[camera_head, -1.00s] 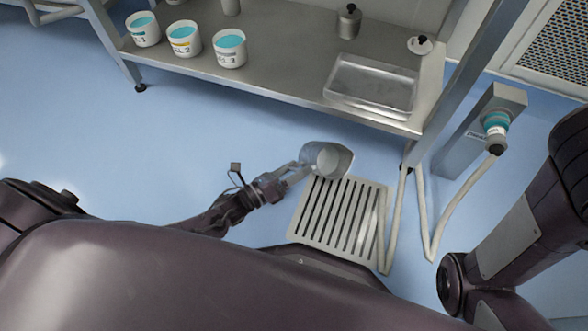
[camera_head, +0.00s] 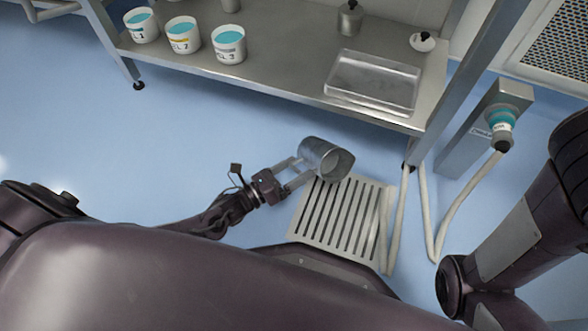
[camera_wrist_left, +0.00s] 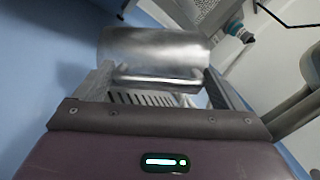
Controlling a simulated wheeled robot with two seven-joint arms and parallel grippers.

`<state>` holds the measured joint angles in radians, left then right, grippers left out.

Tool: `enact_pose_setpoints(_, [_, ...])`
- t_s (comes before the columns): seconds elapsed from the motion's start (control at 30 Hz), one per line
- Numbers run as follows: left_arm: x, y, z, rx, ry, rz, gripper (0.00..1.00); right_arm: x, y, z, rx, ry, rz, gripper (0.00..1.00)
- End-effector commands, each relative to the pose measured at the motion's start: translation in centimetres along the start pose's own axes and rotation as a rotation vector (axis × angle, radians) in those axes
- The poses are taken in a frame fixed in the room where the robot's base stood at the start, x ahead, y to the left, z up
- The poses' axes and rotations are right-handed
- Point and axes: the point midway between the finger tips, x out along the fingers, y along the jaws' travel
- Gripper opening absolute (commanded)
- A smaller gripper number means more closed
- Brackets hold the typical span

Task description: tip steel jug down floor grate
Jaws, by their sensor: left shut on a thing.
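The steel jug (camera_head: 322,157) is tilted far over on its side above the back left of the floor grate (camera_head: 340,222), its open mouth facing down and right. My left gripper (camera_head: 298,173) is shut on the jug, with its fingers along the jug's near side. In the left wrist view the jug (camera_wrist_left: 155,48) spans the space beyond the fingers, and slots of the grate (camera_wrist_left: 145,98) show beneath it. No liquid stream is visible. Only my right arm's links show at the right of the head view; its gripper is out of view.
A steel bench (camera_head: 280,62) stands behind, with several labelled tubs (camera_head: 229,44), a clear tray (camera_head: 372,82) and a small steel bottle (camera_head: 349,19). Hoses (camera_head: 397,220) run right of the grate from a grey post unit (camera_head: 480,130). Blue floor left of the grate is clear.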

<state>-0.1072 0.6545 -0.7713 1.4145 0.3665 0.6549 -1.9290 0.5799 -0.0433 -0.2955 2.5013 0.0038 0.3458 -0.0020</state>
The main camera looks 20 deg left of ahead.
Motion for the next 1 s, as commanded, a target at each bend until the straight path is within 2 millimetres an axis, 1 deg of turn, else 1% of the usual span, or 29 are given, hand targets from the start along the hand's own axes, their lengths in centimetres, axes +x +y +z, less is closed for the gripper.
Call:
enact_pose_setpoints(0.03, [0.2, -0.3, 0.5, 0.018, -0.007, -0.007, 0.32, 0.1, 0.0, 0.1, -0.001, -0.001, -0.002, 1.0])
enact_pose_setpoints(0.77, [0.3, -1.7, 1.7, 0.254, -0.007, -0.027, 0.32, 0.6, 0.0, 0.2, -0.001, 0.0, -0.004, 1.0])
enact_pose_setpoints(1.0, [0.3, -2.3, 2.0, 0.327, -0.007, -0.033, 0.32, 1.4, 0.2, 0.3, 0.002, 0.003, 0.004, 1.0])
